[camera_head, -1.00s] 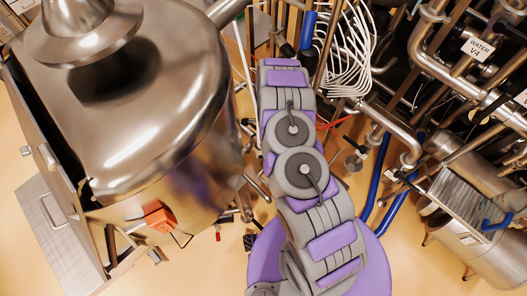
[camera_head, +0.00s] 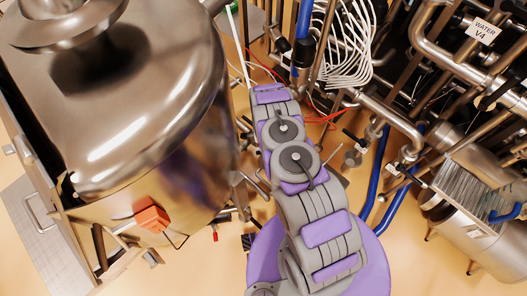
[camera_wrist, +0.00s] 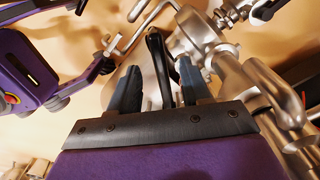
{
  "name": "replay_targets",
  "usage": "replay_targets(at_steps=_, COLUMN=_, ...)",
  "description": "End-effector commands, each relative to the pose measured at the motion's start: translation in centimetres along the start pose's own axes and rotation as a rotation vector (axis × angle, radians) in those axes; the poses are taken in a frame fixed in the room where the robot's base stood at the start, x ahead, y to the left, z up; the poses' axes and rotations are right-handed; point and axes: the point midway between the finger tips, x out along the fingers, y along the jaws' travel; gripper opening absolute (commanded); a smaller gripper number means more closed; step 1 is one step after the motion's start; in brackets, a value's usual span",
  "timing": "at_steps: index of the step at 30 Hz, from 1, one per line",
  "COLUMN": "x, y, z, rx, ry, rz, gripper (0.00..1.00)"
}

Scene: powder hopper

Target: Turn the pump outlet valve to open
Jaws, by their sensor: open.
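In the wrist view my gripper (camera_wrist: 158,68) is open, with one blue-grey finger on each side of a black lever handle (camera_wrist: 157,50). The handle appears to lie between the fingers, with gaps on both sides; its depth relative to the tips is hard to judge. It looks like a valve lever, but no label shows that it is the pump outlet valve. Steel pipe fittings (camera_wrist: 232,75) stand just right of the right finger. In the head view my arm hides the gripper and whatever is in front of it.
A large steel hopper (camera_head: 150,110) fills the left of the head view, with an orange part (camera_head: 152,218) on its side. Dense pipework, with a tag reading WATER V4 (camera_head: 481,31), crowds the right. Blue hoses (camera_head: 377,180) run right of my arm.

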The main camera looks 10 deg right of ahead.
Motion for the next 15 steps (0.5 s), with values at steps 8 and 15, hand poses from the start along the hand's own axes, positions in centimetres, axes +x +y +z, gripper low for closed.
replay_targets(at_steps=8, x=2.0, y=-0.2, z=0.1, rx=0.0, ry=0.001, rz=-0.004, gripper=0.48)
replay_targets(at_steps=15, x=2.1, y=-0.2, z=0.1, rx=-0.001, ry=0.002, rz=-0.003, gripper=0.48)
